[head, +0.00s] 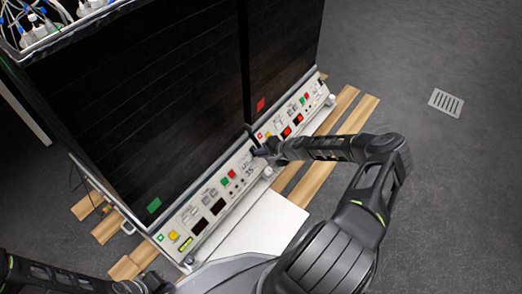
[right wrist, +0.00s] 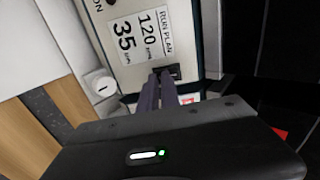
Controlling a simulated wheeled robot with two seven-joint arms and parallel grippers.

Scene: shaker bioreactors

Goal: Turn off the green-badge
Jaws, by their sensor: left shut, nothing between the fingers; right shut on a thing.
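The green-badge bioreactor shows a green badge (head: 154,205) on its dark front, at the near left in the head view. Its white control panel (head: 205,205) has two dark displays and a small lit yellow-green screen (head: 186,244). My right gripper (head: 262,152) is at the right end of this panel. In the right wrist view its fingers (right wrist: 162,78) are shut on a small black power switch (right wrist: 174,70) beside the "RUN PLAN 120 35" label (right wrist: 140,35). The fingers partly hide the switch. My left gripper (head: 150,284) is low at the left, shut and empty, away from the panel.
A second bioreactor with a red badge (head: 261,104) adjoins on the right; its red displays (head: 292,125) are lit. Wooden slats (head: 318,172) lie underneath. Bottles and tubing (head: 40,25) stand on top. Grey floor with a drain (head: 446,102) is clear at right.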

